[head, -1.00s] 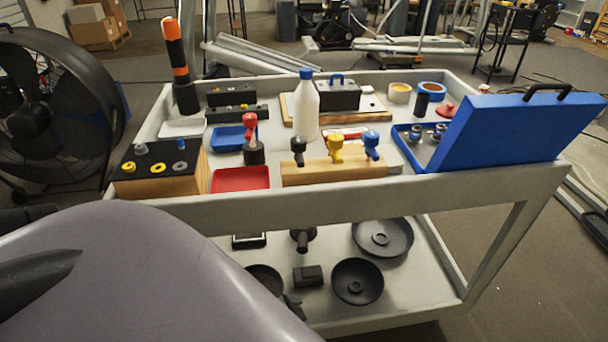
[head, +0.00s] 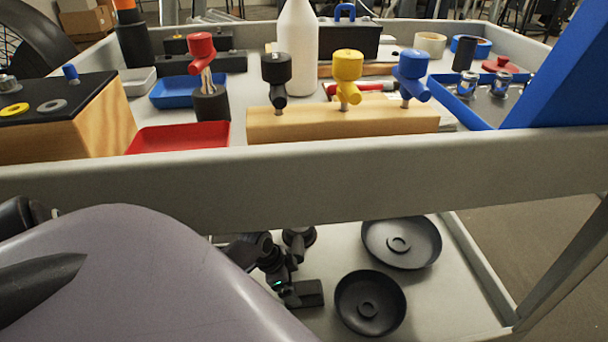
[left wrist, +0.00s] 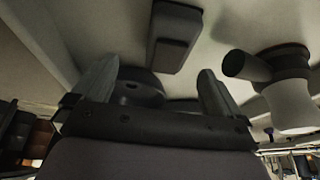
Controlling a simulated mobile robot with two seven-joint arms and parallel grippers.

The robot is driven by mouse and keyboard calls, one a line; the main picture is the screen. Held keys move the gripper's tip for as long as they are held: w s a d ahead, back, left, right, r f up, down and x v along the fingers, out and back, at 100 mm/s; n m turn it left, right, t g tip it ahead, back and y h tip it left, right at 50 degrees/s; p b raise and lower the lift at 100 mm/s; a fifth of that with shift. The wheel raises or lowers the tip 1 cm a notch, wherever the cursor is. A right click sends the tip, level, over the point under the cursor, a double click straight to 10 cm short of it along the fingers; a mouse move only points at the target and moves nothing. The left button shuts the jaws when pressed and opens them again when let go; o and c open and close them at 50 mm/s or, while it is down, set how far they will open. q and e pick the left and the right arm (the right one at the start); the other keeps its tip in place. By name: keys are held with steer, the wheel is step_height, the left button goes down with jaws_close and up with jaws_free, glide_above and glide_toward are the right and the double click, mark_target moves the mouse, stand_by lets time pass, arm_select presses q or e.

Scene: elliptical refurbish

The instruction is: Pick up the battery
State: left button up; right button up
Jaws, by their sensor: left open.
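A dark block that looks like the battery (head: 308,293) lies on the cart's lower shelf (head: 460,290). My left gripper (head: 283,283) is at the block's left side in the head view, partly hidden by my own body in front. In the left wrist view the block (left wrist: 175,38) shows beyond the open fingers (left wrist: 160,72), roughly between their directions. The fingers are empty and do not hold it. Whether a fingertip touches it cannot be told. My right gripper is not seen.
Two black round dishes (head: 370,303) (head: 401,243) lie right of the block. A dark tool-like object (head: 299,240) stands close behind the gripper. The cart's thick upper rail (head: 330,190) hangs above. The shelf's right front is clear.

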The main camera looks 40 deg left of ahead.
mark_target(304, 288)
arm_select(q)
steer(key=shift+w+a+f+b, duration=0.3)
steer(key=shift+w+a+f, duration=0.15)
steer(key=shift+w+f, duration=0.2)
steer(key=shift+f, duration=0.15)
steer(key=b+x, duration=0.4)
steer(key=x, duration=0.1)
steer(key=shift+w+d+r, duration=0.1)
steer(key=shift+w+d, duration=0.15)
steer(key=shift+w, duration=0.05)
steer(key=shift+w+d+f+b, duration=0.15)
steer(key=shift+w+f+b, duration=0.1)
steer(key=shift+f+b, duration=0.3)
steer(key=c, duration=1.2)
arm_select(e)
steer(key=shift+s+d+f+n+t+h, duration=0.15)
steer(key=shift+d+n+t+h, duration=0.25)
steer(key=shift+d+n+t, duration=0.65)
